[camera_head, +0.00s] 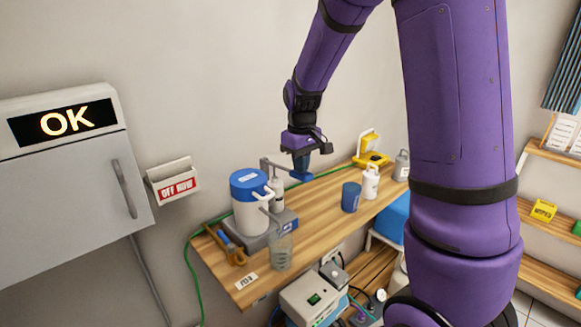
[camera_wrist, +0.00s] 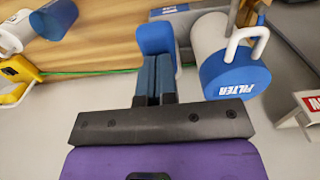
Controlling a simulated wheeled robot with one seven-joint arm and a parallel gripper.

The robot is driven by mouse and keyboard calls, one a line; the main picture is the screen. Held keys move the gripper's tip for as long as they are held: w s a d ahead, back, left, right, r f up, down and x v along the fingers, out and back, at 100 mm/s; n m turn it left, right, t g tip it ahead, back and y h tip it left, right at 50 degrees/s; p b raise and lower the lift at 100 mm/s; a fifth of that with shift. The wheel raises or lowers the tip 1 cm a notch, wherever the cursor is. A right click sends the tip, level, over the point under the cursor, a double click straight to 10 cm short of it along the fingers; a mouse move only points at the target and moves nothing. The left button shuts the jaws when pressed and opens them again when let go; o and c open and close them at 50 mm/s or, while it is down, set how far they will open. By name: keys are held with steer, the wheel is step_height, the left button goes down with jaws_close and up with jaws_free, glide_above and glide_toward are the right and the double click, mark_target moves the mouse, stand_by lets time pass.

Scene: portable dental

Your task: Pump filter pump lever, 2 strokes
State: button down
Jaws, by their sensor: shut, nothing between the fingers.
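The filter pump has a white body (camera_head: 250,218) and a blue lid, and stands on a grey base at the left end of the wooden bench. Its lid (camera_wrist: 235,78), marked FILTER, shows at the right in the wrist view. A grey lever arm (camera_head: 272,164) reaches right from the pump to a blue handle pad (camera_head: 301,176). This pad (camera_wrist: 156,38) also shows just beyond my fingertips in the wrist view. My gripper (camera_head: 301,165) points down over the pad, with its fingers (camera_wrist: 155,75) shut and empty. I cannot tell whether the fingertips touch the pad.
A blue cup (camera_head: 351,197) and a white bottle (camera_head: 371,181) stand to the right. A yellow device (camera_head: 370,158) is behind them. A green hose runs along the wall.

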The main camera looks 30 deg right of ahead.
mark_target(301, 179)
steer(key=shift+f, duration=2.4)
steer(key=shift+r, duration=4.1)
steer(key=shift+r, duration=2.5)
